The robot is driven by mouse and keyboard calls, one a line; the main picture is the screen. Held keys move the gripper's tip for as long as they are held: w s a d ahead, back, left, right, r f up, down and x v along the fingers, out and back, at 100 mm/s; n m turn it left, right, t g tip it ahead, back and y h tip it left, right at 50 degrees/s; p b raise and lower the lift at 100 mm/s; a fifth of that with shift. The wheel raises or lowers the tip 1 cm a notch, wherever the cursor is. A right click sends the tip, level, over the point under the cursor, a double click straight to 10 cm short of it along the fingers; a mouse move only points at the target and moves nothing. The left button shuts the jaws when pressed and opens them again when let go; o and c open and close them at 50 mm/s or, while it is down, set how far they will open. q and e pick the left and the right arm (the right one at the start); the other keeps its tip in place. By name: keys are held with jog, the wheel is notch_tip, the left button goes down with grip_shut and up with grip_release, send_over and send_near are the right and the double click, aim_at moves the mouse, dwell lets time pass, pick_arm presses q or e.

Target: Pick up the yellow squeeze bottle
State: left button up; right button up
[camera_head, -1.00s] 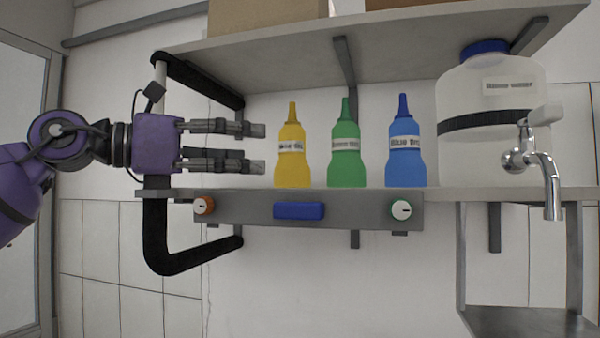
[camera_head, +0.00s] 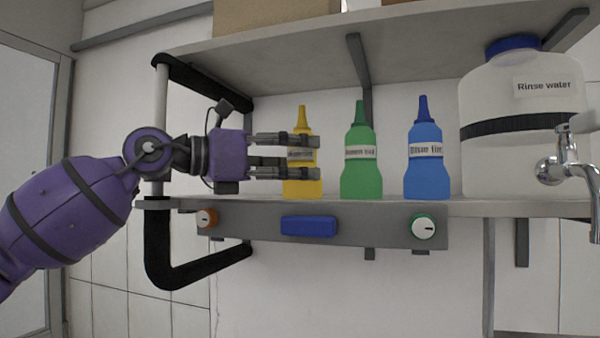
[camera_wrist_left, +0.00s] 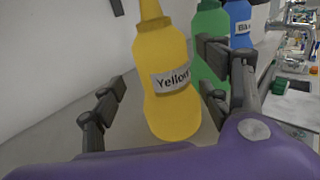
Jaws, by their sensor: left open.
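The yellow squeeze bottle (camera_head: 301,188) stands upright on the shelf, leftmost of three bottles. In the left wrist view the yellow bottle (camera_wrist_left: 166,60) shows its label between the two fingers. My left gripper (camera_head: 318,158) is open, with its fingers reaching in from the left across the bottle's middle in the head view. In the left wrist view the open left gripper (camera_wrist_left: 160,85) has one finger on each side of the bottle. A gap shows at the left finger; whether the right finger touches cannot be told. My right gripper is not in view.
A green bottle (camera_head: 361,180) stands close to the right of the yellow one, then a blue bottle (camera_head: 427,178). A large rinse water jug (camera_head: 520,165) with a tap stands farther right. An upper shelf (camera_head: 400,58) hangs above, and a control panel (camera_head: 370,228) is below.

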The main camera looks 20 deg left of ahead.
pick_arm(q)
jog(key=shift+w+d, duration=0.35)
jog(key=shift+d, duration=0.3)
jog(key=shift+a, duration=0.1)
jog(key=shift+c, duration=0.6)
jog(key=c, duration=0.8)
